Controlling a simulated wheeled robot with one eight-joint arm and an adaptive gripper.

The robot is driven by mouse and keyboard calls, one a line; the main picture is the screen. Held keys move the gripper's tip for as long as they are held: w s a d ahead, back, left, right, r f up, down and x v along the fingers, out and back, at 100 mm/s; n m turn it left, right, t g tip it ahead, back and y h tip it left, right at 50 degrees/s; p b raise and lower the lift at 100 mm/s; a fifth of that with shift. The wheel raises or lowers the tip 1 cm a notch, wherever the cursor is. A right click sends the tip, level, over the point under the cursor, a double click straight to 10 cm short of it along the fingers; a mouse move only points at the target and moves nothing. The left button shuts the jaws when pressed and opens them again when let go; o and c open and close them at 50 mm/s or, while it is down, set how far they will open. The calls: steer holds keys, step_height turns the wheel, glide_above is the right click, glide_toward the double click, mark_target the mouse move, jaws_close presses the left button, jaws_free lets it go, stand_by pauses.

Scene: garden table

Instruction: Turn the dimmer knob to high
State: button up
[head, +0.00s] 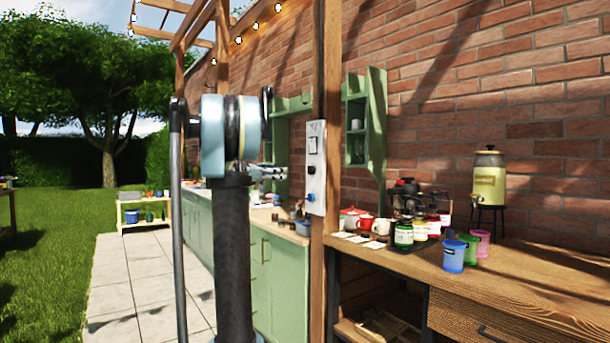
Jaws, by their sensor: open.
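A pale control panel (320,185) is fixed to an upright wooden post. It carries a rocker-like switch (313,145) at the top, a small black knob (311,170) in the middle and a blue round part (310,197) low down. I cannot tell for certain which of these is the dimmer, or its setting. My gripper (283,173) is left of the panel, level with the black knob and pointing towards it. It is open, appears empty and seems apart from the panel, though the depth gap is hard to judge.
The wooden post (331,60) stands beside a wooden table (510,270) holding jars, coloured cups and a drink dispenser (489,180). Green cabinets (275,270) stand behind my arm. Paving (125,270) and grass lie open at left.

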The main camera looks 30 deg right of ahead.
mark_target(308, 171)
steer(key=d, duration=0.5)
steer(key=w+d, duration=0.1)
steer(key=d, duration=0.5)
steer(key=w+d, duration=0.1)
steer(key=d, duration=0.4)
steer(key=shift+w+d, duration=0.2)
steer(key=shift+d, duration=0.1)
steer(key=c, duration=1.1)
